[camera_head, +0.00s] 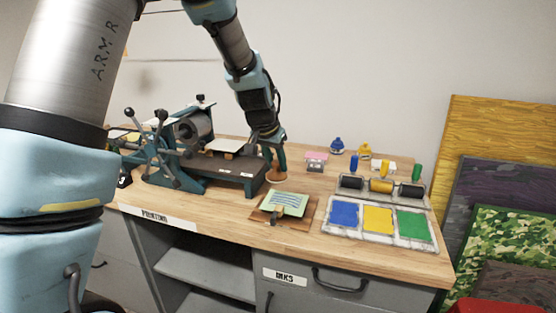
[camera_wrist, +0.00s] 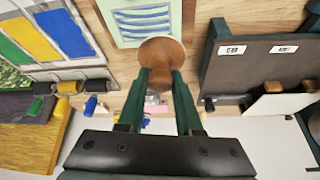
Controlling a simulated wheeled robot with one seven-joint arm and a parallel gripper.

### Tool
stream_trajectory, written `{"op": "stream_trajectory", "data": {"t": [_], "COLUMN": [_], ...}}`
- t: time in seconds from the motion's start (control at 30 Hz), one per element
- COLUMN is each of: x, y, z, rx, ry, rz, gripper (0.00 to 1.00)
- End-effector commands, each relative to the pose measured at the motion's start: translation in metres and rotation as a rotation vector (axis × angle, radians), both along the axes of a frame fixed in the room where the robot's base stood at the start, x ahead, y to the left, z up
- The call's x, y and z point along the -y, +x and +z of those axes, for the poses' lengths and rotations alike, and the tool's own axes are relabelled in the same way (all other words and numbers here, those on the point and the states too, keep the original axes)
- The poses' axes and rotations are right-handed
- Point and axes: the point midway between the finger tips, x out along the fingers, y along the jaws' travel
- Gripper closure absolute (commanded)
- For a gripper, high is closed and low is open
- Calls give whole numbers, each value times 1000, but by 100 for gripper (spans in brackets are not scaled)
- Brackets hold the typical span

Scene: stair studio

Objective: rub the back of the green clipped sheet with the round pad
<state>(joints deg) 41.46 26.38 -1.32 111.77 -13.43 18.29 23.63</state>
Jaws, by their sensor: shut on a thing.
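The green clipped sheet (camera_head: 287,204) lies on a wooden board (camera_head: 265,216) near the front of the bench, with a clip (camera_head: 276,214) at its front edge. Blue wavy lines show on its face. In the wrist view the sheet (camera_wrist: 130,8) is at the top. My gripper (camera_head: 273,166) is behind the sheet, fingers pointing down. It is shut on the round pad (camera_head: 277,177), a brown wooden disc. In the wrist view the pad (camera_wrist: 161,52) sits between my fingertips (camera_wrist: 160,72) and overlaps the sheet's edge in the picture. Contact between pad and bench cannot be told.
A printing press (camera_head: 190,150) stands left of my gripper. An ink tray (camera_head: 378,222) with blue, yellow and green patches is at the right, with rollers (camera_head: 381,187) behind it. Small bottles (camera_head: 337,146) stand at the back. Bare wood lies between the sheet and the ink tray.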

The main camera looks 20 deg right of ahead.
Motion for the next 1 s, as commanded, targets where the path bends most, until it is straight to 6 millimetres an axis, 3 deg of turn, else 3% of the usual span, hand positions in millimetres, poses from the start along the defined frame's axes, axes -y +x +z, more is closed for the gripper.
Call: {"op": "stream_trajectory", "data": {"t": [0.5,1.0], "x": [0,0], "y": [0,0], "z": [-52,-57], "rx": [-1,0], "ry": [1,0], "rz": [0,1], "gripper": [100,100]}}
